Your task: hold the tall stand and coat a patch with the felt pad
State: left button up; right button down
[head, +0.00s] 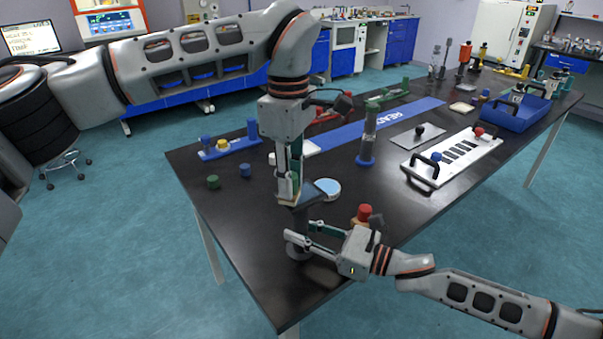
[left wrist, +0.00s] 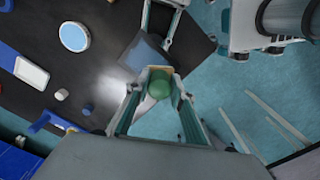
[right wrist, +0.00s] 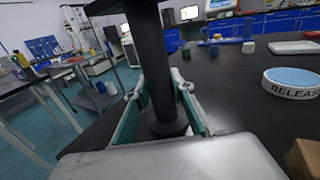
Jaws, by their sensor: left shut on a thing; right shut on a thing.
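My left gripper (head: 289,190) points down and is shut on the green knob (left wrist: 160,86) of the felt pad, whose tan edge (head: 289,202) shows below the fingers. My right gripper (head: 298,238) is shut around the dark post (right wrist: 148,60) of the tall stand, which is upright on its round base (right wrist: 165,128) near the table's front corner. The stand's dark top plate (head: 318,192) is close to the pad; it shows as a grey-blue square in the left wrist view (left wrist: 143,54). I cannot tell whether pad and plate touch. A white release dish (head: 328,188) with pale-blue fill stands behind.
A wooden block with a red knob (head: 364,214) is close behind my right gripper. Green (head: 213,182) and blue (head: 245,170) cylinders stand at left. A white plate with black handles (head: 452,152) and a blue tray (head: 520,110) are farther right. The front left tabletop is clear.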

pick_arm(q)
jog(key=shift+s+a, duration=0.25)
jog(key=shift+a, duration=0.2)
jog(key=shift+s+a+r, duration=0.1)
jog(key=shift+r, duration=3.9)
jog(key=shift+f, duration=0.1)
